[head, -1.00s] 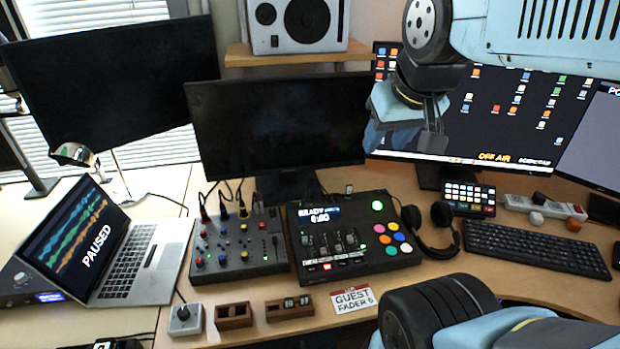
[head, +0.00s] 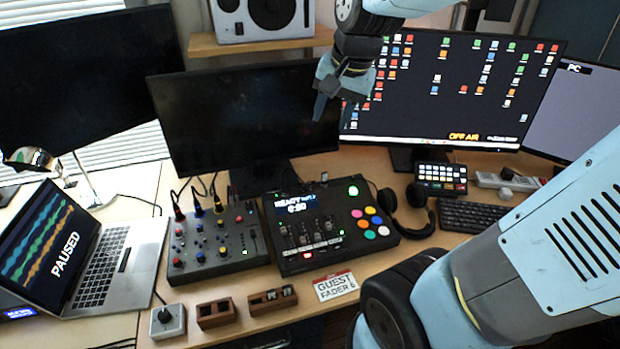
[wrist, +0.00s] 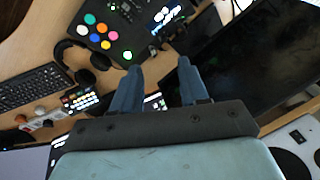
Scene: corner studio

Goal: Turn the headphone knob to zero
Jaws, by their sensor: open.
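My gripper (head: 335,106) hangs in the air in front of the top right of the dark middle monitor, fingers pointing down and apart. In the wrist view my gripper (wrist: 160,72) is open with nothing between its blue fingers. No knob is readably marked as the headphone knob. Small coloured knobs sit on the left mixer (head: 240,252). The right mixer (head: 322,255) has a lit display, faders and coloured round buttons; it also shows in the wrist view (wrist: 138,42). The black headphones (head: 412,224) lie right of it. My gripper touches none of these.
A laptop (head: 101,284) reading PAUSED stands at left. A grey box with a black stick (head: 167,320), small wooden blocks (head: 215,313) and a "GUEST FADER 6" card (head: 336,287) lie along the front. A keyboard (head: 470,218) is at right. The middle monitor (head: 235,120) stands behind the mixers.

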